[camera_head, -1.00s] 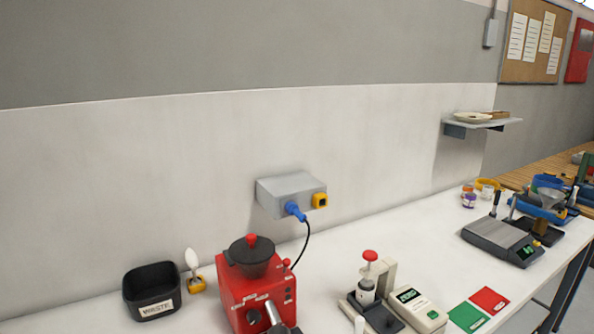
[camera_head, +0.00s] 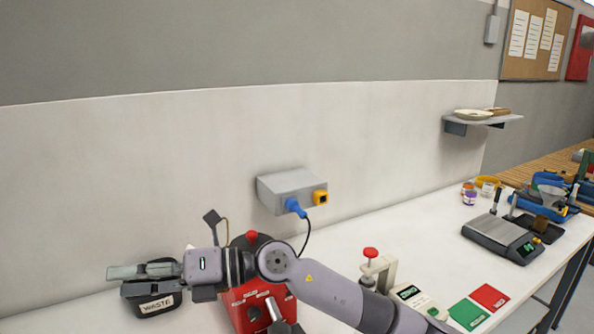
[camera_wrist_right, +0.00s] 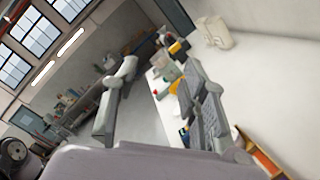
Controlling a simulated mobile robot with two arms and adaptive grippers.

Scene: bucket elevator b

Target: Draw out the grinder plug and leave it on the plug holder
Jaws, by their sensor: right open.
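The blue grinder plug (camera_head: 295,207) sits in the front of the grey socket box (camera_head: 280,186) on the wall. Its black cord (camera_head: 306,240) hangs down toward the red grinder (camera_head: 250,310), which my right arm partly covers. A yellow block with a dark opening (camera_head: 320,198), which looks like the plug holder, is on the box's right side and empty. My right gripper (camera_head: 114,280) is open, pointing left above the waste bin, well left of and below the plug. In the right wrist view its fingers (camera_wrist_right: 158,75) are apart with nothing between them. My left gripper is not in view.
The black waste bin (camera_head: 155,305) is partly hidden by my gripper. A press with a red knob (camera_head: 370,254), a small scale (camera_head: 412,296), and green and red cards (camera_head: 490,297) are to the right. The wall around the socket box is clear.

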